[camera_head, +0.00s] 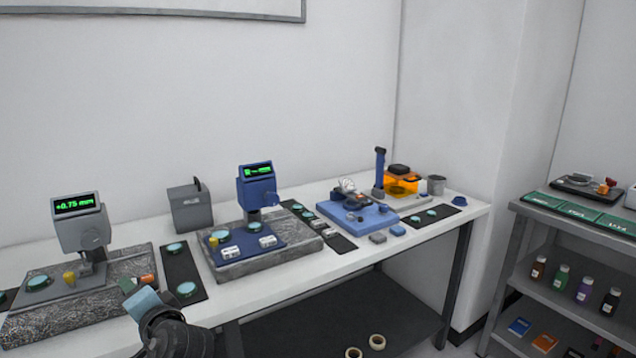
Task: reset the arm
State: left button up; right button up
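My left arm comes in at the lower left, with my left gripper (135,291) over the front edge of the bench near the grey gauge. The gripper is seen from behind, and I cannot make out whether its fingers are apart or hold anything. My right gripper is out of view. The grey gauge (80,225) reads +0.75 mm and stands on a speckled stone slab (35,327). A small orange piece (148,279) lies on that slab just beyond the gripper. A blue gauge (257,185) stands on a second slab to the right.
A white bench (290,289) runs along the wall. A dark mat (181,262) with teal discs lies between the slabs. A blue tray (337,211), an orange box (401,182) and a metal cup (436,184) stand further right. A grey shelf (530,215) with bottles is at far right.

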pick_arm(q)
jog(key=s+d+f+m+h+p, duration=0.1)
jog(key=s+d+f+h, duration=0.25)
jog(key=s+f, duration=0.65)
jog(key=s+d+f+h+p, duration=0.25)
jog(key=s+f+h, duration=0.3)
jog(key=f, duration=0.85)
jog(key=s+d+f+n+h, duration=0.1)
jog(key=s+d+f, duration=0.1)
jog(key=s, duration=0.6)
jog(key=s+d+f+n+g+h+p, duration=0.1)
jog(key=s+d+f+h, duration=0.1)
jog(key=s, duration=0.7)
jog(key=s+d+f+n+g+h, duration=0.1)
jog(key=s+d+f+n+h, duration=0.1)
jog(key=s, duration=0.7)
jog(key=shift+s+d+f, duration=0.15)
jog(key=shift+d+f, duration=0.1)
jog(key=shift+d, duration=0.2)
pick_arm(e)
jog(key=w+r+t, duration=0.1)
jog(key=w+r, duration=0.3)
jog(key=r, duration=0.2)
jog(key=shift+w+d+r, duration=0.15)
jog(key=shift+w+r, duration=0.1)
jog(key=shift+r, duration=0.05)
